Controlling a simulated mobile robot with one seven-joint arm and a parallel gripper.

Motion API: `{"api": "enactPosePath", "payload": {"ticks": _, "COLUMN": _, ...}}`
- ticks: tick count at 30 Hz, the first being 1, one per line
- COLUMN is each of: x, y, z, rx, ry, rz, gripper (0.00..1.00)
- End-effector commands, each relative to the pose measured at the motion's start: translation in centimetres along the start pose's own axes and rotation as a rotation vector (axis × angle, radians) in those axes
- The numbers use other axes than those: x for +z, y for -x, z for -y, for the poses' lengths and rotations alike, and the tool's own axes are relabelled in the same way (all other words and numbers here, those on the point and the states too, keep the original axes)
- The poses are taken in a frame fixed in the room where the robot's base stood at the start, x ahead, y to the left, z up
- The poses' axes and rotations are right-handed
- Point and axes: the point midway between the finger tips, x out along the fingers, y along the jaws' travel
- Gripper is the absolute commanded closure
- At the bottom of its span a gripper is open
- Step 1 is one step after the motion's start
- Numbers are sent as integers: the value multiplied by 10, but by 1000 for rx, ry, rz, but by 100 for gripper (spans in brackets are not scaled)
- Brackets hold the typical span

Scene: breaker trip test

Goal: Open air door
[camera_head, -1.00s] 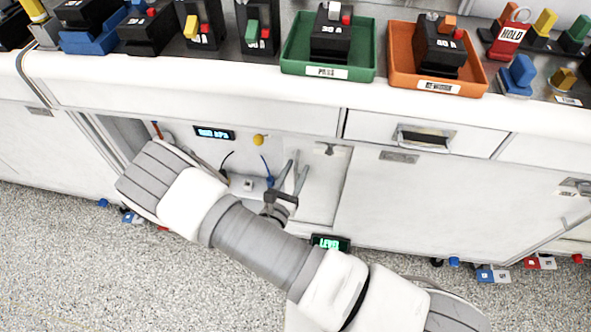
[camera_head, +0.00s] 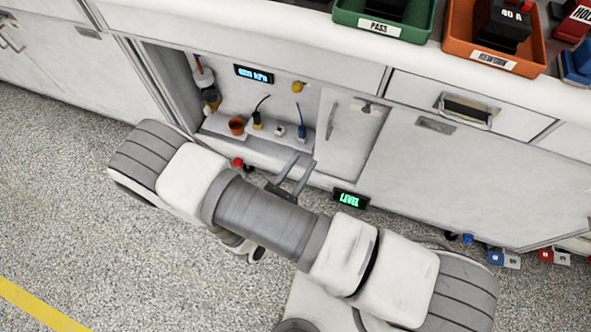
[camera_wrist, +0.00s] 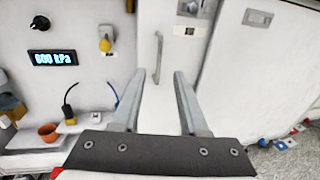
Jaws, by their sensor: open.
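A narrow white door (camera_head: 352,143) stands at the right side of an open bay in the white cabinet and looks shut. It has a thin vertical grey handle (camera_head: 332,121) near its left edge and a small metal fitting (camera_head: 371,106) at its top. In the wrist view, the door (camera_wrist: 166,103) is straight ahead, with its handle (camera_wrist: 157,57) seen between the finger tips. My gripper (camera_head: 304,160) is open and empty, below the handle in the head view. It also shows in the wrist view (camera_wrist: 160,74), apart from the handle.
The bay left of the door holds a blue-lit display (camera_head: 258,74), a yellow knob (camera_head: 298,87), an orange cup (camera_head: 237,126) and several plugs. A green LEVEL display (camera_head: 349,199) sits below right. A drawer handle (camera_head: 466,108) juts out to the right.

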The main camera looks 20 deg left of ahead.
Motion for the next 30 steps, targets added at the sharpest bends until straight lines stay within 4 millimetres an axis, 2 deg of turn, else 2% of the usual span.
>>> {"api": "enactPosePath", "payload": {"ticks": 3, "x": 0, "y": 17, "z": -1, "rx": 2, "ry": 0, "rz": 0, "gripper": 57}}
{"api": "enactPosePath", "payload": {"ticks": 9, "x": 0, "y": 27, "z": 0, "rx": 0, "ry": 1, "rz": 0, "gripper": 57}}
{"api": "enactPosePath", "payload": {"ticks": 26, "x": 0, "y": 27, "z": 0, "rx": -3, "ry": -1, "rz": 0, "gripper": 57}}
{"api": "enactPosePath", "payload": {"ticks": 30, "x": 13, "y": 19, "z": 2, "rx": -62, "ry": -32, "rz": -8, "gripper": 57}}
